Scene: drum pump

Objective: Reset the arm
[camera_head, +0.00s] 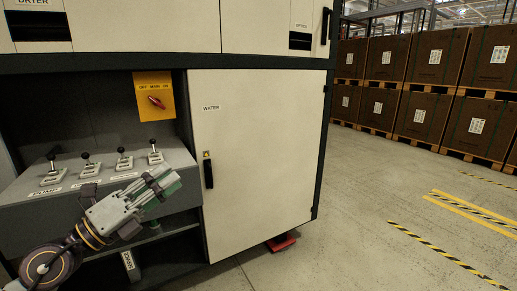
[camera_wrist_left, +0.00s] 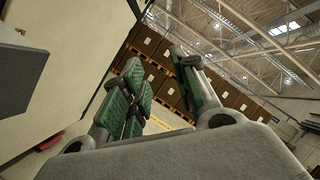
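My left gripper (camera_head: 163,184) reaches in from the lower left, in front of the lever console (camera_head: 100,182). In the left wrist view its green-padded fingers (camera_wrist_left: 158,64) stand apart with nothing between them. In the head view the gripper points right, toward the white cabinet door marked WATER (camera_head: 260,155), with its black handle (camera_head: 208,171) beyond the fingertips. I cannot tell whether it touches the console. My right gripper is in neither view.
Several levers with black knobs (camera_head: 124,158) stand on the console. A red rotary switch (camera_head: 156,102) sits on a yellow plate above. A red object (camera_head: 281,242) lies under the door's corner. Stacked brown crates (camera_head: 424,112) stand far right; the floor (camera_head: 350,235) between is clear.

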